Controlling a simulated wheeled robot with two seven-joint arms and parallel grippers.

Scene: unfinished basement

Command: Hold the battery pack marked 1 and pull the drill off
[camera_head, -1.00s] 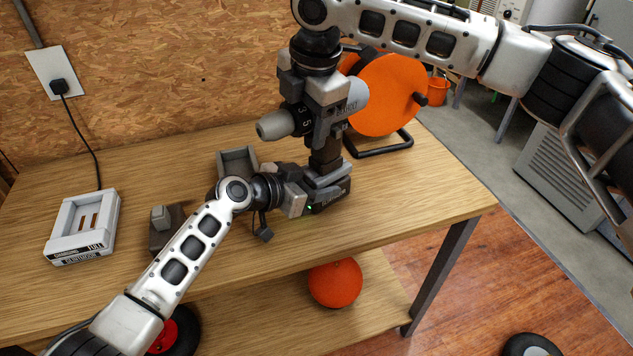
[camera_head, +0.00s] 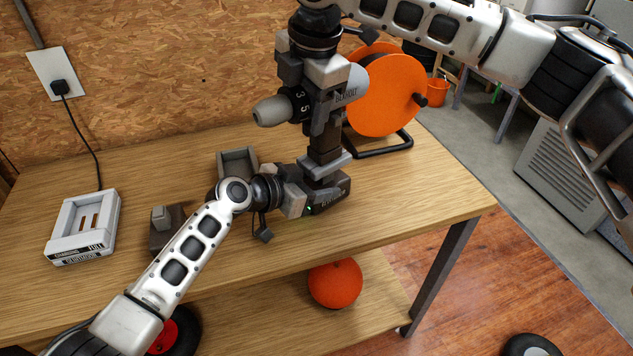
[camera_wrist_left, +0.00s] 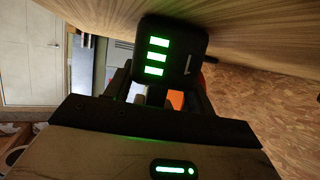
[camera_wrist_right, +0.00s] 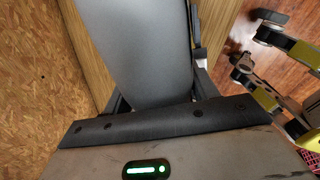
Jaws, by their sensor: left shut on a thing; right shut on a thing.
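The battery pack marked 1 (camera_head: 330,196) is dark with a green light and sits low over the workbench. In the left wrist view the pack (camera_wrist_left: 170,62) shows its "1" and three lit green bars. My left gripper (camera_head: 298,197) is shut on its side. The grey and black drill (camera_head: 270,111) stands upright above the pack, chuck pointing left. My right gripper (camera_head: 322,105) is shut on the drill from above; the grey drill body (camera_wrist_right: 140,50) fills the right wrist view. The handle's foot (camera_head: 328,167) is just above the pack; I cannot tell whether they still touch.
A white charger (camera_head: 85,228) lies at the bench's left, plugged into a wall outlet (camera_head: 57,75). A dark block with a grey top (camera_head: 163,222) and a small grey tray (camera_head: 237,160) stand nearby. An orange cable reel (camera_head: 385,95) stands behind the drill. The bench's front right is clear.

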